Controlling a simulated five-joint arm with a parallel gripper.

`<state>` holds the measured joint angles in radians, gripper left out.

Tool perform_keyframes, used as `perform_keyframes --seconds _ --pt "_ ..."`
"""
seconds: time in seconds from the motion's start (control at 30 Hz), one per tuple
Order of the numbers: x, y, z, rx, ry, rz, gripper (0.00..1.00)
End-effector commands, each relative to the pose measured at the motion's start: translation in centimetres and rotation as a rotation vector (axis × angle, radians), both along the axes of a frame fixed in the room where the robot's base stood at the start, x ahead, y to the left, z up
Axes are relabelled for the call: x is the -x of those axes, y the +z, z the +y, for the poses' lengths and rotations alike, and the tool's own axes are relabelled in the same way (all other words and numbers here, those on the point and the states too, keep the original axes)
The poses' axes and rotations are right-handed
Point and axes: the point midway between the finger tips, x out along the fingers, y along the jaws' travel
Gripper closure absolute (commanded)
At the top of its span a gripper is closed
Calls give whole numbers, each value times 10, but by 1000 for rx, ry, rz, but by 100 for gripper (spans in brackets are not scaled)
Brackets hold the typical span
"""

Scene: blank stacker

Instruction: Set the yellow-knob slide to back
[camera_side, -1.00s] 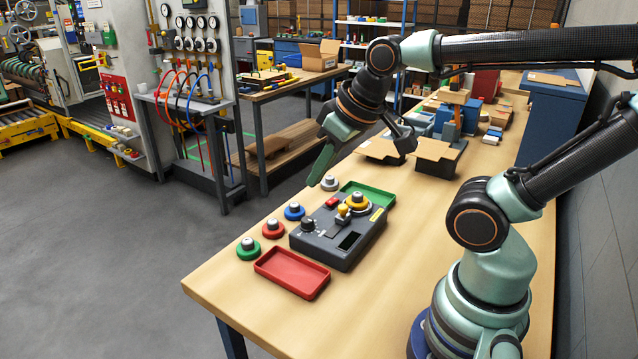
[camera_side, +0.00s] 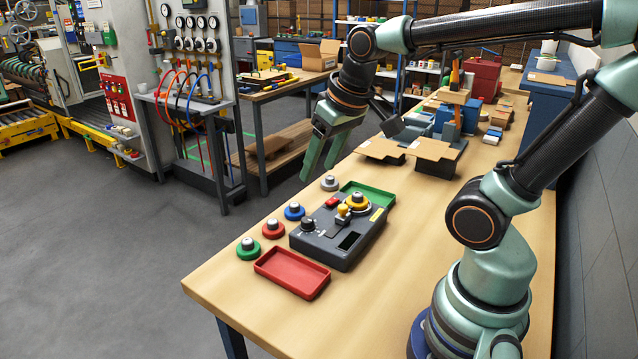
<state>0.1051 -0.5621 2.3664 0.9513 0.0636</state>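The yellow-knob slide (camera_side: 343,211) stands on the dark grey control box (camera_side: 322,250), near the box's middle. A slot shows just in front of the knob, toward the camera. My gripper (camera_side: 317,173) hangs above and behind the box, beyond its far left edge. Its two green fingers point down with a gap between them, and nothing is held. It is well apart from the knob.
A red tray (camera_side: 292,273) lies in front, a green tray (camera_side: 370,193) behind.

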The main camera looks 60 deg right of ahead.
Motion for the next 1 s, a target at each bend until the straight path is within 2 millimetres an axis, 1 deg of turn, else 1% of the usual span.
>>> perform_keyframes --seconds 0.03,0.17,0.3,0.4,0.5,0.6,0.77,0.87,1.0 --pt "-6 -3 -14 -13 -64 43 38" --pt "-19 -11 -50 -51 -222 138 38" --pt "-29 -24 -90 -93 -386 232 38" --pt "-32 -35 -114 -120 -483 289 38" --pt "-33 -45 -132 -141 -554 329 38" --pt "-33 -50 -142 -153 -595 351 38" --pt "-33 -58 -147 -159 -613 363 38" --pt "-32 -70 -146 -159 -611 364 38" --pt "-32 -95 -145 -159 -611 367 38"
